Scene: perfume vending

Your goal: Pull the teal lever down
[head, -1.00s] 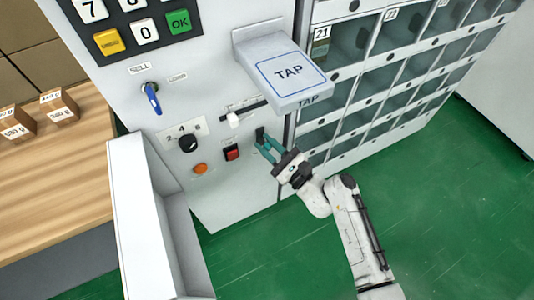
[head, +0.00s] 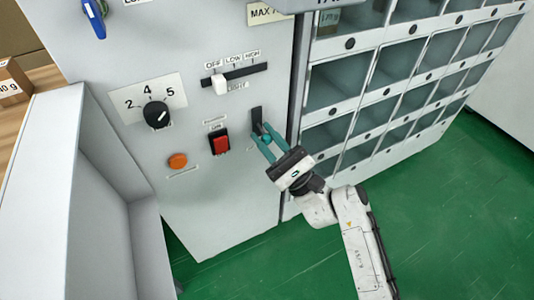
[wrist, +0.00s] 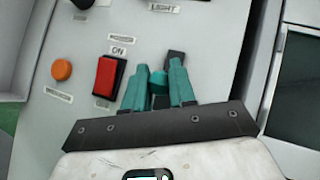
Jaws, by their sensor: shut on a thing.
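The teal lever has a rounded teal knob (wrist: 159,84) in front of a dark slot plate (head: 257,120) on the grey machine panel. My gripper (head: 264,138) reaches it from the lower right in the head view. Its teal fingers stand on either side of the knob and are shut on it. The wrist view shows my gripper (wrist: 160,82) with the knob between the two fingers. The fingers partly hide the knob and the lower part of the slot.
A red rocker switch (head: 220,143), an orange button (head: 178,161), a black dial (head: 156,114) and a white slider (head: 220,85) are to the left or above. Compartments (head: 340,82) stand at the right. A white tray (head: 48,190) juts out at the left. Green floor lies below.

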